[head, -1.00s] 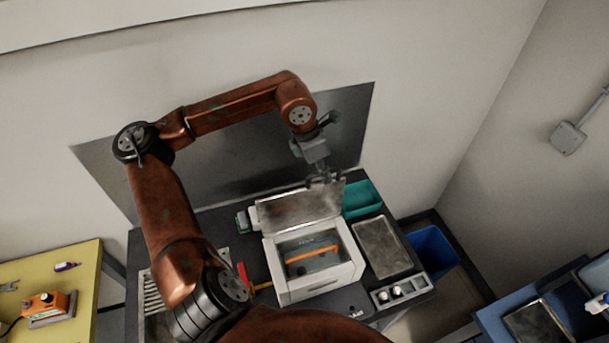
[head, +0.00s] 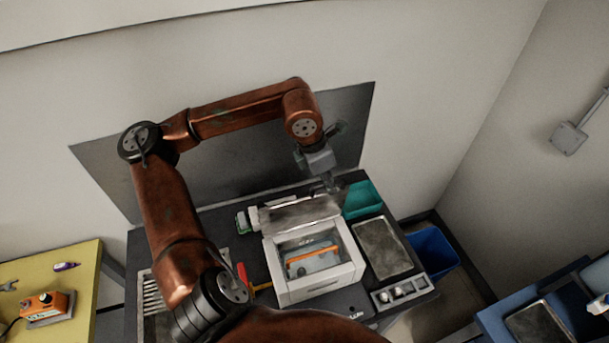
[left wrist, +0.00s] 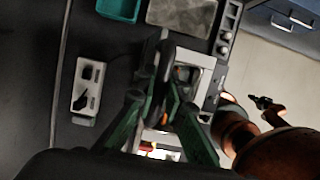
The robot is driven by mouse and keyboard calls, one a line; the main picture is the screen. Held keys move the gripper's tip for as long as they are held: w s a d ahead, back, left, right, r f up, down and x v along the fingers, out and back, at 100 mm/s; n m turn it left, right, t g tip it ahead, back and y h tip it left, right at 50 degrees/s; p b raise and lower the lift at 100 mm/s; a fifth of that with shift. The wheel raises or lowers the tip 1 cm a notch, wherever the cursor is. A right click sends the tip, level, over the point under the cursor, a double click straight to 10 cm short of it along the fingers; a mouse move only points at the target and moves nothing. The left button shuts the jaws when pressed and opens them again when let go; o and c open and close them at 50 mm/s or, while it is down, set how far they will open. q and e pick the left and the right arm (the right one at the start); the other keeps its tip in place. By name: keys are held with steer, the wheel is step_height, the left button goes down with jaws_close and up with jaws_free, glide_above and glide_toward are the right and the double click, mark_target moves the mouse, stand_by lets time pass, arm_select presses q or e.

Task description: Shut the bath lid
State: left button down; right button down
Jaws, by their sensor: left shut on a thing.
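The bath is a white box (head: 318,287) on the dark bench, with an orange-edged piece (head: 312,252) showing inside. Its grey metal lid (head: 298,214) is hinged at the back and stands open, tilted up. My left gripper (head: 330,187) is at the upper right corner of the lid, shut on the lid's edge; its fingertips are small and partly blurred. In the left wrist view its green-sided fingers (left wrist: 165,75) are close together in front of the white bath (left wrist: 205,72). A small dark tip on a copper link (left wrist: 262,102) there may be my right gripper, too small to read.
A teal bin (head: 362,199) stands close right of the lid. A blue bin (head: 432,252) stands beyond the bench.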

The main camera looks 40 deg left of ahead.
arm_select(q)
steer(key=shift+s+d+f+b, duration=0.2)
steer(key=shift+s+d, duration=0.25)
steer(key=shift+d, duration=0.35)
steer(key=shift+s+d+f+b, duration=0.2)
steer(key=shift+s+d, duration=0.2)
steer(key=shift+d, duration=0.4)
steer(key=shift+s+d+f+b, duration=0.15)
steer(key=shift+s+d+f, duration=0.1)
steer(key=shift+d, duration=0.25)
steer(key=shift+s+d+f+b, duration=0.2)
steer(key=shift+s+d, duration=0.1)
steer(key=shift+d, duration=0.25)
steer(key=shift+s+d+f+b, duration=0.15)
steer(key=shift+s+d+f, duration=0.1)
steer(key=shift+d, duration=0.25)
steer(key=shift+s+d+f+b, duration=0.35)
steer(key=shift+d+f, duration=0.1)
steer(key=shift+d, duration=0.25)
steer(key=shift+s+d+f+b, duration=0.35)
steer(key=shift+d+f, duration=0.1)
steer(key=shift+d, duration=0.25)
